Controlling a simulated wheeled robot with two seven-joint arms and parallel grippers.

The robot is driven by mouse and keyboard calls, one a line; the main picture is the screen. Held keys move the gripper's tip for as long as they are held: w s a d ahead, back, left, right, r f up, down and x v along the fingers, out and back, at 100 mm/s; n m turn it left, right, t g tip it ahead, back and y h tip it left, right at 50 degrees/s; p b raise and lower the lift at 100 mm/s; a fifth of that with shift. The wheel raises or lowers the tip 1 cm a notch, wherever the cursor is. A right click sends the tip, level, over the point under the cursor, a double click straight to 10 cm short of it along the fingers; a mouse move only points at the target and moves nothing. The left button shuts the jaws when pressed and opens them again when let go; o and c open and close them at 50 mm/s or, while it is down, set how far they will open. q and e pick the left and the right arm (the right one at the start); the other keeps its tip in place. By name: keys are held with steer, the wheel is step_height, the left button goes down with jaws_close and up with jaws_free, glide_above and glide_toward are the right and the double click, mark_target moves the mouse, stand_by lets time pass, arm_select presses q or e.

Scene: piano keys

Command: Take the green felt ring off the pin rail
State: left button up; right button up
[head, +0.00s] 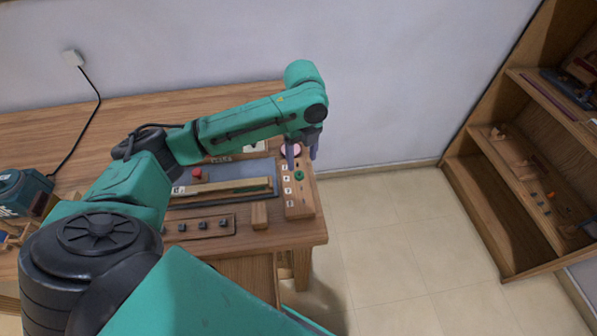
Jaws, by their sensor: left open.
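The green felt ring (299,175) sits on the wooden pin rail (302,208) near the right end of the bench. The rail carries small white labels and dark pins along its top. My left gripper (302,156) points down over the far end of the rail, just beyond the green ring in the picture. Its two fingers are apart, with nothing seen between them. A pink ring (290,149) shows beside the fingers, partly hidden by them. I cannot tell the gripper's exact height above the rail. My right gripper is out of view.
The wooden bench (60,130) stands against the wall. A blue-grey mat (262,168) with wooden strips and a red piece (197,174) lies left of the rail. A tray with dark blocks (205,227) and a wooden block (259,215) lie in front. Shelves (480,200) stand right, across clear floor.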

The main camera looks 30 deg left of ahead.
mark_target(299, 174)
arm_select(q)
steer(key=f, duration=0.3)
steer(key=f+p, duration=0.1)
steer(key=f, duration=0.1)
steer(key=shift+a+f, duration=0.25)
steer(key=shift+a, duration=0.15)
steer(key=shift+f, duration=0.2)
steer(key=shift+c, duration=0.6)
jaws_close()
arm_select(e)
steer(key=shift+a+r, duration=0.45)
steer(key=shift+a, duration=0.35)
arm_select(q)
steer(key=shift+r, duration=0.1)
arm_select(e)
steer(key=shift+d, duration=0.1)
